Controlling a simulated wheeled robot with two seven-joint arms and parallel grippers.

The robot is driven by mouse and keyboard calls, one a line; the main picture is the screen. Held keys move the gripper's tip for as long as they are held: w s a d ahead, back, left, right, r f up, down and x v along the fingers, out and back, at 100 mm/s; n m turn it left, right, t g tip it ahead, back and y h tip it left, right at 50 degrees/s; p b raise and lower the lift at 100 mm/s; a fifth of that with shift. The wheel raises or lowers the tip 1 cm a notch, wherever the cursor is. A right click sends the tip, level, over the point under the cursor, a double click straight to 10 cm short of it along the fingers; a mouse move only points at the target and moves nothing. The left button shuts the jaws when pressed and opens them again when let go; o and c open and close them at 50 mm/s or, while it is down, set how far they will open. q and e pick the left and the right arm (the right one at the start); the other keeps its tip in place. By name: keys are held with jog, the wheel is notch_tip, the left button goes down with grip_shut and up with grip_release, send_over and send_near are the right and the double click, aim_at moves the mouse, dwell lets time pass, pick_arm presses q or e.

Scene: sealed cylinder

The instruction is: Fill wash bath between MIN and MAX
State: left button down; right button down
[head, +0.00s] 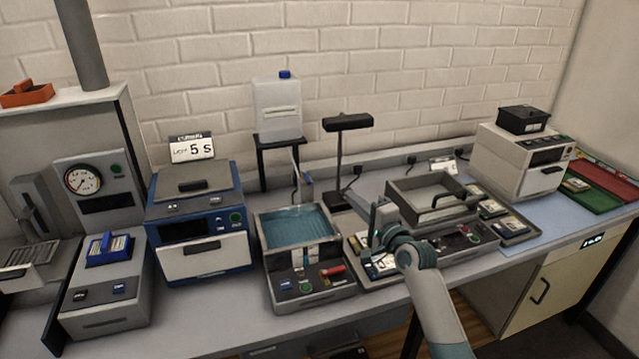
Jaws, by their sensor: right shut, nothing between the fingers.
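The wash bath (254,228) is an open grey box at the centre of the bench, with teal liquid (297,229) inside. A gauge panel (318,254) is on its front, but its MIN and MAX marks are too small to read. A white jug (278,112) with a blue cap stands on a black stand behind the bath. A thin tube with a blue tap (308,179) hangs from it above the bath's back edge; I cannot tell clearly whether liquid is running. My right gripper (376,236) is shut and empty, right of the bath. My left gripper is out of view.
A red-handled control (333,271) is on the bath's front. A blue machine (200,228) stands close on the left. Trays with small items lie around my right arm.

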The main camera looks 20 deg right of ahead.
aim_at(307, 178)
jog(key=p+x, duration=0.1)
jog(key=x, duration=0.2)
jog(key=a+p+x, duration=0.1)
jog(key=p+x, duration=0.1)
jog(key=x, duration=0.2)
jog(key=a+p+x, duration=0.1)
jog(key=x, duration=0.3)
jog(key=shift+s+a, duration=0.15)
jog(key=shift+s, duration=0.15)
jog(key=shift+a+f+p, duration=0.1)
jog(key=shift+a+p, duration=0.4)
jog(key=shift+a, duration=0.25)
